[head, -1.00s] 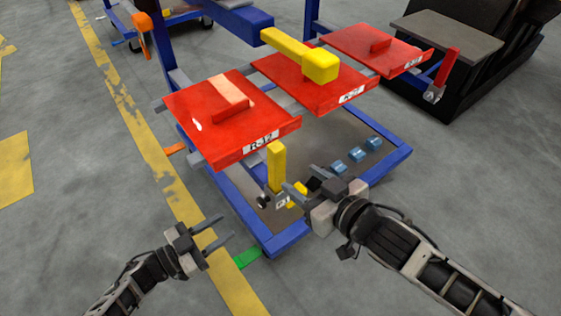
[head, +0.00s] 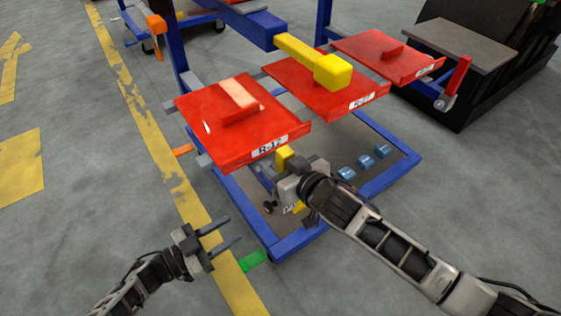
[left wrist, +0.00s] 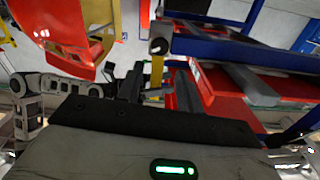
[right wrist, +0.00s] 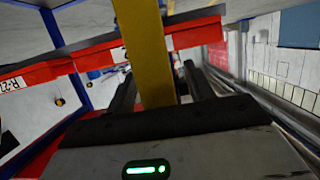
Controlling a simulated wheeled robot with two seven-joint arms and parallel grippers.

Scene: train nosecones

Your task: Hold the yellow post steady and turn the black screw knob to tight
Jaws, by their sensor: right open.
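The yellow post (head: 284,158) stands upright on the blue-framed cart, below the front-left red plate. My right gripper (head: 287,171) is at the post and partly hides it. In the right wrist view the post (right wrist: 146,50) runs between the two open fingers (right wrist: 160,88), closer to the left one. The black screw knob (head: 268,208) is low beside the post, small in the head view. My left gripper (head: 227,236) is open and empty, left of the cart.
Red plates (head: 225,135) overhang the post. A yellow-ended bar (head: 333,71) lies above them. Several blue blocks (head: 364,163) sit on the cart's base. The blue frame edge (head: 300,240) and a green tab (head: 254,260) are near my left gripper. Floor to the left is clear.

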